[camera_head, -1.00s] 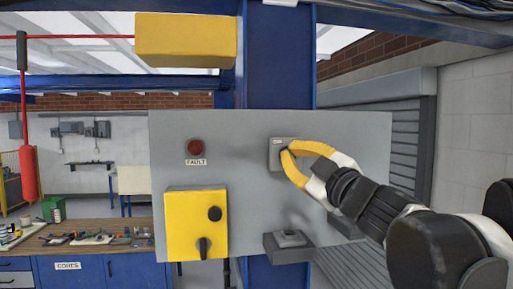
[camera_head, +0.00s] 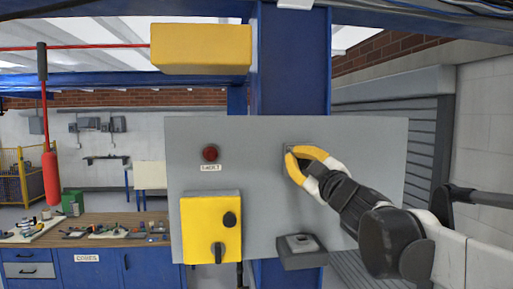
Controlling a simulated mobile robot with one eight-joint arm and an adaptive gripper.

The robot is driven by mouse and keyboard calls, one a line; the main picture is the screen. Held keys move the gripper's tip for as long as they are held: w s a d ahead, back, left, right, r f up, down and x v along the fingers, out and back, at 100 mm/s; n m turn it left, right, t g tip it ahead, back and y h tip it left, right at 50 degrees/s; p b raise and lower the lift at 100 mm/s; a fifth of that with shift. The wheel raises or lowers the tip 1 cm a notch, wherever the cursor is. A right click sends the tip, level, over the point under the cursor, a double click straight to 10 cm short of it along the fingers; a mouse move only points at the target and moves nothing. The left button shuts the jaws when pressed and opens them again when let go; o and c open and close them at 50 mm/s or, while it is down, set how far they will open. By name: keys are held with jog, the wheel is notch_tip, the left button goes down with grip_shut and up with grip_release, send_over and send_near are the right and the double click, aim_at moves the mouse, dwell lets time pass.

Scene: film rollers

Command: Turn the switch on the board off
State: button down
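The grey board (camera_head: 260,200) stands upright in front of me. A small grey switch plate (camera_head: 289,146) sits on its upper middle, mostly hidden behind my gripper. My gripper (camera_head: 290,154), with yellow fingers, is right at this plate. Its fingertips are close together, but I cannot tell whether they hold the switch's knob or touch it. A yellow box (camera_head: 199,230) at the board's lower left carries a black round button (camera_head: 230,219) and a black rotary knob (camera_head: 218,253) that points roughly up and down.
A grey box with a sloped top (camera_head: 302,250) juts out below the gripper. A blue post (camera_head: 291,65) stands behind the board. A yellow beam end (camera_head: 201,48) hangs above. A red hanging handle (camera_head: 51,178) and a workbench (camera_head: 105,230) are at left.

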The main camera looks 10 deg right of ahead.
jog(key=shift+d+f, duration=0.15)
jog(key=shift+w+f, duration=0.1)
jog(key=shift+w, duration=0.05)
jog(key=shift+a+f+n+g+y, duration=0.15)
jog(key=shift+n+g, duration=0.1)
jog(key=shift+n, duration=0.5)
jog(key=shift+a+f+n+g+y, duration=0.15)
jog(key=shift+n+g, duration=0.1)
jog(key=shift+n, duration=0.5)
jog(key=f+n+g, duration=0.1)
jog(key=n, duration=0.3)
jog(key=d+f+n+g+h, duration=0.1)
jog(key=n, duration=0.4)
jog(key=f+n+g, duration=0.1)
jog(key=n+g, duration=0.1)
jog(key=n, duration=0.2)
jog(key=shift+d+n+h, duration=0.2)
jog(key=shift+n+h, duration=0.1)
jog(key=shift+d+f, duration=0.1)
jog(key=shift+d, duration=0.1)
